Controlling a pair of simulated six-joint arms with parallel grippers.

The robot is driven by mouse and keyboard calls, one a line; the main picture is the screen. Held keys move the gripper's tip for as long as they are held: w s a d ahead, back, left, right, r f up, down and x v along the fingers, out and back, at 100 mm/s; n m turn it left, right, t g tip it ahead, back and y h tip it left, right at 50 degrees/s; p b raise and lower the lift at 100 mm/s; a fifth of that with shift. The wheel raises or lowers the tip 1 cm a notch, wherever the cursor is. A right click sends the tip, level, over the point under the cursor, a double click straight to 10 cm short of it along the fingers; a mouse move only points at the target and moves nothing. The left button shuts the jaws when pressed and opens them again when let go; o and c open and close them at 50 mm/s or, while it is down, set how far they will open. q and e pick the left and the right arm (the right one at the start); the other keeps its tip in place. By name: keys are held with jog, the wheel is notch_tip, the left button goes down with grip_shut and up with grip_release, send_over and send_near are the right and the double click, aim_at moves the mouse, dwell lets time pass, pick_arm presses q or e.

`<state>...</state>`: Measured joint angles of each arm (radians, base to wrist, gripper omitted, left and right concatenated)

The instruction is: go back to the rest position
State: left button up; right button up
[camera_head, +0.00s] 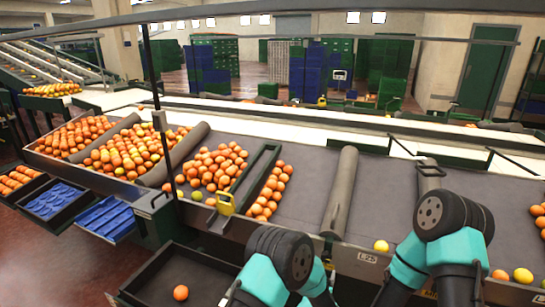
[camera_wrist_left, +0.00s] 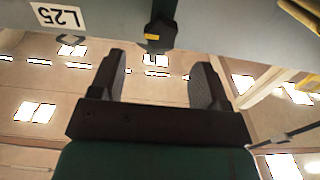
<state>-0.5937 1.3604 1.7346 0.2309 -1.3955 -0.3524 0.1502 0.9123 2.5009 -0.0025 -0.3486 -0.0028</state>
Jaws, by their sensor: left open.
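My left gripper (camera_wrist_left: 160,82) is open in the left wrist view, with its two dark fingers apart and nothing between them. Behind them the wrist view shows ceiling and bright lights, and an upside-down L25 label (camera_wrist_left: 58,17) on a grey edge. In the head view only teal and black links of my two arms show at the lower right, and neither gripper can be seen. Oranges (camera_head: 215,168) lie in heaps on the grey sorting table (camera_head: 307,182). A single orange (camera_head: 181,293) lies in a black crate (camera_head: 228,268) below the front edge.
Dark padded dividers (camera_head: 341,190) split the table. A yellow fruit (camera_head: 381,246) lies near the front edge, and a few fruits (camera_head: 523,275) lie at the right. Blue trays (camera_head: 105,217) stand at the left. The table section between the dividers and my right arm is mostly clear.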

aim_at(326, 259)
pick_arm(q)
jog(key=shift+x, duration=2.7)
jog(key=v, duration=1.5)
jog(key=x, duration=1.7)
jog(key=shift+s+n, duration=0.1)
jog(key=shift+n, duration=0.5)
jog(key=v, duration=0.8)
